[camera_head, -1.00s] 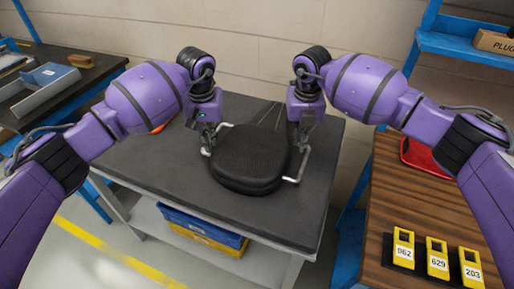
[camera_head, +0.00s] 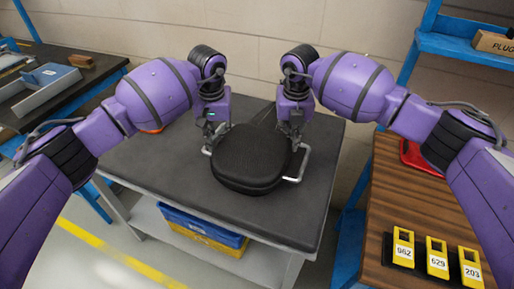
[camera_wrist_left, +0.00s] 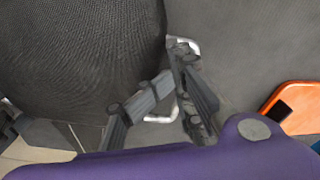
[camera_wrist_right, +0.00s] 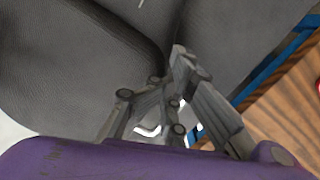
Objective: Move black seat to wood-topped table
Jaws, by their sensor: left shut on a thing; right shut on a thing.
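The black seat (camera_head: 248,160) rests on the dark-topped table (camera_head: 165,185) in the head view, with a metal handle on each side. My left gripper (camera_head: 212,140) is shut on the seat's left handle (camera_head: 207,151); it also shows in the left wrist view (camera_wrist_left: 175,85), beside the seat (camera_wrist_left: 80,50). My right gripper (camera_head: 296,140) is shut on the right side, at the right handle (camera_head: 303,165); the right wrist view shows its fingers (camera_wrist_right: 178,85) against the seat. The wood-topped table (camera_head: 372,215) stands at the right.
Yellow numbered holders (camera_head: 437,258) stand at the front of the wood-topped table, and a red object (camera_head: 418,158) lies farther back. Blue shelving (camera_head: 455,42) rises behind it. Blue and yellow bins (camera_head: 200,228) sit on the lower shelf. An orange object (camera_wrist_left: 293,105) lies left of the seat.

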